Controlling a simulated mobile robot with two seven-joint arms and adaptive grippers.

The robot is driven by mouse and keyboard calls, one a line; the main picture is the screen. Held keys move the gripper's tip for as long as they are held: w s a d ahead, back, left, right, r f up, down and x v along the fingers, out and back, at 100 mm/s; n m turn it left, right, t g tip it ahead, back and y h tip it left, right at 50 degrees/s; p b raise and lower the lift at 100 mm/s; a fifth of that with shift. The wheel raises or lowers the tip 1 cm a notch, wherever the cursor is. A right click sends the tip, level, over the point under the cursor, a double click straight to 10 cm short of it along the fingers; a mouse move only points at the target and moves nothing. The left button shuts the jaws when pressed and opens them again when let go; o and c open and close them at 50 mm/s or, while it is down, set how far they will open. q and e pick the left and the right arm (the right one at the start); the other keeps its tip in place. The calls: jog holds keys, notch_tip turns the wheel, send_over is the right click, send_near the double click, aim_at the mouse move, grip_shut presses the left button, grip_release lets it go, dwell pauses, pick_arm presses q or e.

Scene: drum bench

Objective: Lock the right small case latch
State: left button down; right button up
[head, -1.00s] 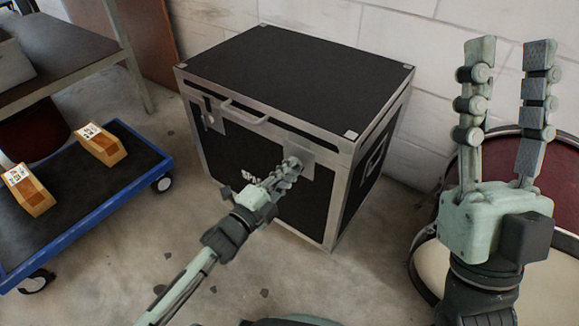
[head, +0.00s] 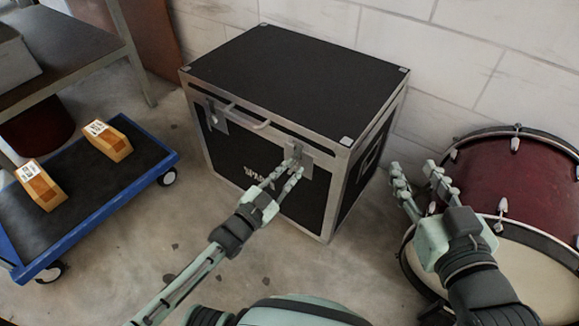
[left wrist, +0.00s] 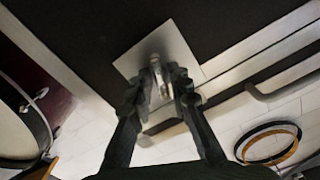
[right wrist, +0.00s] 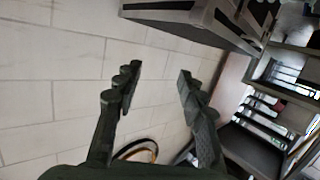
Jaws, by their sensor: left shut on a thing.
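The black case (head: 300,75) with silver edges stands on the floor in the head view. Its right small latch sits on a grey metal plate (head: 320,159) on the front face, below the lid seam. My left gripper (head: 291,167) reaches up to this plate. In the left wrist view its fingers (left wrist: 158,82) are closed around the small metal latch (left wrist: 156,70), in front of the plate (left wrist: 180,42). The fingers partly hide the latch, so its exact position is unclear. My right gripper (head: 412,170) is open and empty, to the right of the case.
The case's left latch (head: 215,117) and a handle (head: 247,117) are on the same face. A red drum (head: 520,180) lies close to my right gripper. A blue cart (head: 95,205) with two orange boxes is on the left. Floor before the case is clear.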

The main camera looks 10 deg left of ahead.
pick_arm(q)
jog(key=n+p, duration=0.1)
jog(key=n, duration=0.2)
jog(key=shift+n, duration=0.5)
pick_arm(e)
jog(key=s+d+f+g+h, duration=0.2)
jog(key=d+f+g, duration=0.2)
jog(key=f, duration=0.3)
jog(key=shift+s+d, duration=0.25)
jog(key=shift+d, duration=0.2)
pick_arm(q)
jog(key=c, duration=1.6)
grip_release()
jog(key=v, duration=1.2)
jog(key=shift+s+a+f, duration=0.1)
jog(key=shift+s, duration=0.05)
